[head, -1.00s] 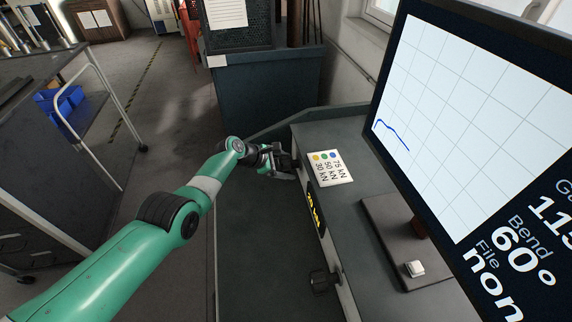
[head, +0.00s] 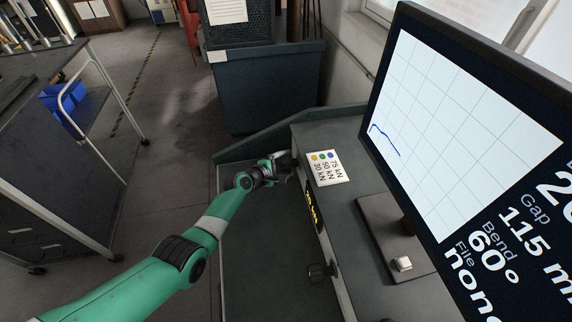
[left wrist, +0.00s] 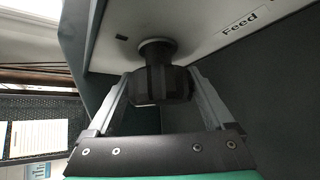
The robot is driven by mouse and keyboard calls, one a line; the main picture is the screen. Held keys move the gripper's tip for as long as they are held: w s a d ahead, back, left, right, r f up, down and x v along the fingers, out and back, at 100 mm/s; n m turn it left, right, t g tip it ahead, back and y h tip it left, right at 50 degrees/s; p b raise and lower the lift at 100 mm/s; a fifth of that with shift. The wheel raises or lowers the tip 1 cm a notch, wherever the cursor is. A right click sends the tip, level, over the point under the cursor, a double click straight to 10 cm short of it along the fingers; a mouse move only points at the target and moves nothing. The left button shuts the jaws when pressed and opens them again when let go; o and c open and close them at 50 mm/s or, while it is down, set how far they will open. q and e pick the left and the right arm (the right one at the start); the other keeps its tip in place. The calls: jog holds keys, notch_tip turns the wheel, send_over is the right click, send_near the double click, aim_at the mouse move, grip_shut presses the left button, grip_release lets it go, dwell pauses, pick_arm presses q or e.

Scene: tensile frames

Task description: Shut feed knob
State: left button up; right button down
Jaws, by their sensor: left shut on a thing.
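The feed knob (left wrist: 160,78) is black and faceted, on a pale collar under the panel marked "Feed" (left wrist: 252,18) in the left wrist view. My left gripper (left wrist: 165,88) has one finger on each side of the knob and is shut on it. In the head view my left gripper (head: 282,165) is at the far end of the console's front face. There the feed knob is hidden by the gripper. My right gripper is not in view.
A label card (head: 326,168) lies on the console top. A large monitor (head: 465,150) stands at the right.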

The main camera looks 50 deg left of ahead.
aim_at(281, 164)
pick_arm(q)
jog(key=shift+f, duration=0.1)
dwell(0.4)
jog(key=o, duration=1.1)
jog(key=shift+s+r+p, duration=0.15)
jog(key=shift+r+p, duration=0.1)
jog(key=shift+p, duration=0.05)
jog(key=p+v, duration=0.4)
jog(key=shift+r+p, duration=0.3)
jog(key=shift+r, duration=0.05)
jog(key=p+v, duration=0.3)
jog(key=v, duration=0.3)
jog(key=shift+s+f, duration=0.2)
jog(key=shift+s, duration=0.4)
